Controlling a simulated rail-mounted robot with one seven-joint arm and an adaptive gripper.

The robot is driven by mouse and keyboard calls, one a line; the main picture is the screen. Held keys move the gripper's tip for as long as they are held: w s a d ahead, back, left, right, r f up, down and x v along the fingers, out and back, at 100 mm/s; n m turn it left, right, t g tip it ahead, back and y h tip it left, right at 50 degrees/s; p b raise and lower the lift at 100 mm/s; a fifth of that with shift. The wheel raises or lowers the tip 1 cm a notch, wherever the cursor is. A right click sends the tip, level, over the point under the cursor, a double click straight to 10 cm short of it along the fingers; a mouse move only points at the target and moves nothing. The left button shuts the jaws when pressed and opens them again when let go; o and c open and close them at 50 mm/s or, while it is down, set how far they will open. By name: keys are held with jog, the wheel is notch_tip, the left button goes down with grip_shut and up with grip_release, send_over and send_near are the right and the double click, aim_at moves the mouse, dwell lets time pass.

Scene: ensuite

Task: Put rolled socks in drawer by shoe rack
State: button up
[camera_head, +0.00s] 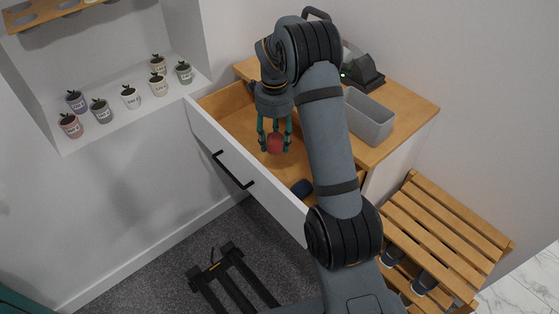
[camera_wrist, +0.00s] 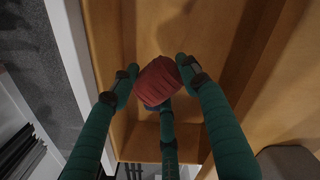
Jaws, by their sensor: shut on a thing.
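My gripper (camera_head: 275,141) is shut on a red rolled sock bundle (camera_head: 275,145) and holds it over the open drawer (camera_head: 232,120). In the wrist view the red bundle (camera_wrist: 159,82) sits between the green fingers of my gripper (camera_wrist: 160,78), with the wooden drawer bottom (camera_wrist: 150,35) behind it. A dark blue rolled bundle (camera_head: 302,188) lies in the drawer nearer its front right end, partly hidden by my arm. The shoe rack (camera_head: 440,225) of wooden slats stands at the right, with shoes on its lower level.
A grey bin (camera_head: 368,118) and a dark device (camera_head: 362,75) stand on the cabinet top (camera_head: 408,112). Several small potted plants (camera_head: 130,97) line the wall niche at the left. A black stand (camera_head: 230,275) is on the carpet below the drawer front.

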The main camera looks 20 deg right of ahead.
aim_at(276, 170)
jog(key=shift+m, duration=0.3)
notch_tip(276, 170, down, 10)
jog(key=shift+w+d+f, duration=0.1)
jog(key=shift+w+f, duration=0.05)
jog(key=shift+f, duration=0.05)
jog(key=shift+f+b, duration=0.3)
jog(key=o, duration=1)
jog(key=shift+r, duration=0.1)
jog(key=shift+o, duration=0.6)
notch_tip(276, 170, up, 12)
jog(key=shift+r+p, duration=0.2)
jog(key=shift+p, duration=0.15)
